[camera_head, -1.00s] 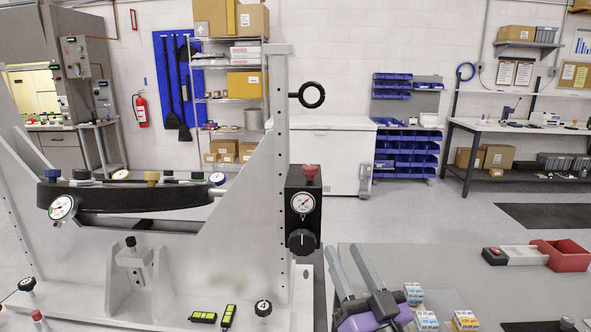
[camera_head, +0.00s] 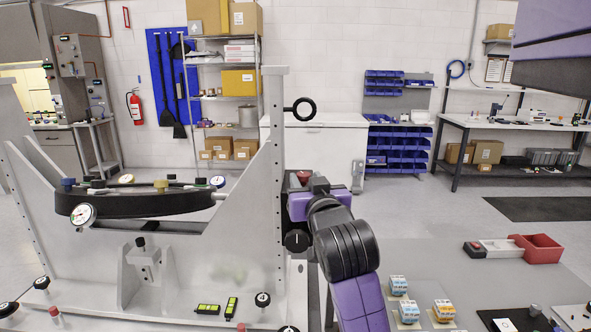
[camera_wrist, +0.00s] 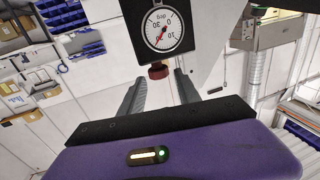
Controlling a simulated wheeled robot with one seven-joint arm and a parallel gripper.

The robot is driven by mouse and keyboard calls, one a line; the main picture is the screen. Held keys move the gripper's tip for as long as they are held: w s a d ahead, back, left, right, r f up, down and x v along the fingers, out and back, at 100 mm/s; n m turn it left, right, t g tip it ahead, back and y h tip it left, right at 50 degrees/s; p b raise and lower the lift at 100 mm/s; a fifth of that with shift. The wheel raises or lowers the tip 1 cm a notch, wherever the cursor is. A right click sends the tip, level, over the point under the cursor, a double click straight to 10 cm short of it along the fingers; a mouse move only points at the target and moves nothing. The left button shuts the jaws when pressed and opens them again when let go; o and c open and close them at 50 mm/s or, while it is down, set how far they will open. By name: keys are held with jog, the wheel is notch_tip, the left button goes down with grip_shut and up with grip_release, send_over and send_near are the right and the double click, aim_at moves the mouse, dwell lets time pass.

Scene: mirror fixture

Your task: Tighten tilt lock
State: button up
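The tilt fixture (camera_head: 270,180) is a light grey frame with an upright post. A black box with a round degree gauge (camera_wrist: 164,27) is on the post, and a red knob (camera_head: 304,177) is on its top. The wrist view sees the box upside down, with the red knob (camera_wrist: 158,71) below the gauge. My gripper (camera_wrist: 160,82) is open, its two grey fingers on either side of the red knob's line and apart from it. In the head view my purple wrist (camera_head: 318,205) covers most of the box and hides the fingertips. A black knob (camera_head: 296,240) shows below.
A round black plate (camera_head: 135,202) with small gauges and knobs sits in the fixture. Two green-black levels (camera_head: 231,307) lie on its base. The grey table (camera_head: 420,265) at right holds small boxes (camera_head: 443,310) and a red bin (camera_head: 540,248).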

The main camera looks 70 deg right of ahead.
jog(key=p+x, duration=0.1)
jog(key=x, duration=0.6)
jog(key=shift+d, duration=0.1)
grip_shut()
